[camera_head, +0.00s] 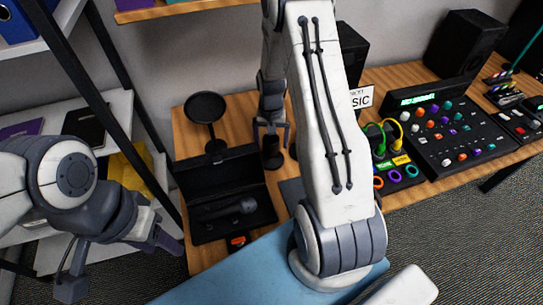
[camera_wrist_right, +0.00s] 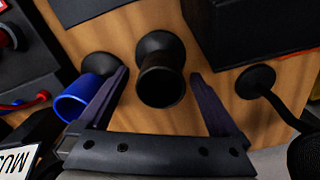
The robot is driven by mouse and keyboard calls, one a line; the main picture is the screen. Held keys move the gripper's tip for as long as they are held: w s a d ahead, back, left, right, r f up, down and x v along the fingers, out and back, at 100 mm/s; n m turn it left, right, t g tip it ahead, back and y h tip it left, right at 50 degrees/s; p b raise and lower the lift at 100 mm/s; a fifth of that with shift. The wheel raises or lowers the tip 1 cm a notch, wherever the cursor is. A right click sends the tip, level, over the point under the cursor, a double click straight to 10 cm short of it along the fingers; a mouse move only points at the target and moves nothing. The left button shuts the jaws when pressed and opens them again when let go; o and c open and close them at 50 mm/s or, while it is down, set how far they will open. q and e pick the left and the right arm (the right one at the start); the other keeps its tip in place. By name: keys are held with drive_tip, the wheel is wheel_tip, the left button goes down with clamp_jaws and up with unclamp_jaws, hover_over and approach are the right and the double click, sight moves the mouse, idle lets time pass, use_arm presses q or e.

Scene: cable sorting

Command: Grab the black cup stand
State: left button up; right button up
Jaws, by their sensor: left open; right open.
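The black cup stand (camera_wrist_right: 160,85) is a flared black holder on the wooden desk, in the middle of the right wrist view, between the fingers of my right gripper (camera_wrist_right: 160,74). The fingers are open, with a visible gap on each side of it. In the head view the black cup stand (camera_head: 272,157) is just below my right gripper (camera_head: 271,125). My right arm hides part of the desk there. A similar stand with a blue rim (camera_wrist_right: 82,97) is at left in the wrist view, partly behind a finger. My left gripper (camera_head: 120,266) is open and empty at lower left.
An open black case (camera_head: 225,185) with a microphone (camera_head: 228,207) is left of the stand. A round black disc on a stem (camera_head: 205,107) stands behind the case. A mixer (camera_head: 445,125), cables and a sign (camera_head: 361,98) are at right. A shelf (camera_head: 118,110) is at left.

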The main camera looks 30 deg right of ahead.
sight(273, 160)
drive_tip(key=shift+w+f, duration=0.1)
drive_tip(key=shift+f, duration=1.8)
clamp_jaws()
drive_tip(key=shift+r, duration=0.15)
